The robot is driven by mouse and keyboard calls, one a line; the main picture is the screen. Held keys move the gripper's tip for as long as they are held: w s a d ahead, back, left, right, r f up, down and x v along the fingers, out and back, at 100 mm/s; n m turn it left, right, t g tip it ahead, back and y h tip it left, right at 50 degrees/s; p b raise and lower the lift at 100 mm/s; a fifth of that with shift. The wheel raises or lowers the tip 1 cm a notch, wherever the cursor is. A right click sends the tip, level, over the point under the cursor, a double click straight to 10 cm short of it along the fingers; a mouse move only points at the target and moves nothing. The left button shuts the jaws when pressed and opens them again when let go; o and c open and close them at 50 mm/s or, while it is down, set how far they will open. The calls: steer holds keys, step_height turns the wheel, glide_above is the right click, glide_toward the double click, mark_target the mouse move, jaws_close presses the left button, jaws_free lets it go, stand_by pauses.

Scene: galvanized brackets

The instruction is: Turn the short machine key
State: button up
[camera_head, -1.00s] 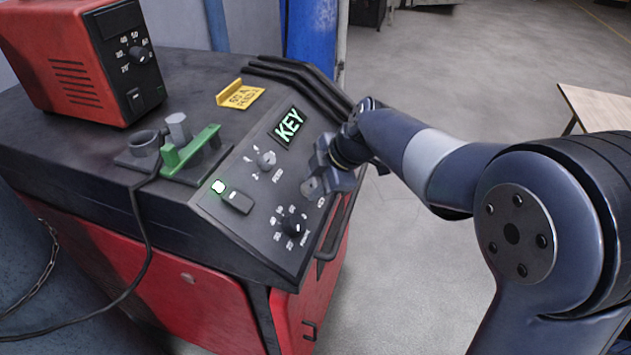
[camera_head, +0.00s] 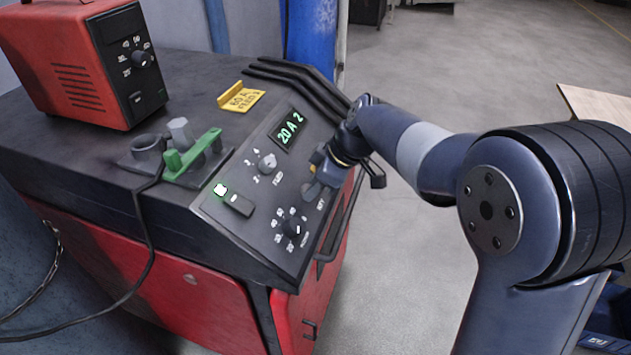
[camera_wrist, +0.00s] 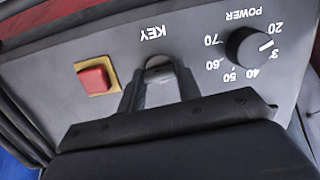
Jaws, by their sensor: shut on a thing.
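The key switch (camera_wrist: 158,66) shows in the wrist view just below the "KEY" lettering, as a rounded grey head on the dark sloping panel (camera_head: 262,238). My gripper (camera_wrist: 159,84) is shut on it, one finger at each side. In the head view my gripper (camera_head: 313,188) is at the right edge of the panel, and it hides most of the key there. The display (camera_head: 290,130) above it is lit and reads "20 A 2".
A POWER knob (camera_head: 292,229) is close to my gripper, with a FEED knob (camera_head: 267,163) farther up. A red button (camera_wrist: 95,79) on a yellow plate is beside the key. A green clamp (camera_head: 190,158) and red unit (camera_head: 75,65) stand on the top.

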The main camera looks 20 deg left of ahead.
steer(key=shift+m, duration=0.4)
steer(key=o, duration=1)
steer(key=shift+r, duration=0.1)
steer(key=v, duration=1)
steer(key=shift+w+d+r, duration=0.1)
steer(key=shift+d+r, duration=0.1)
steer(key=shift+r, duration=0.1)
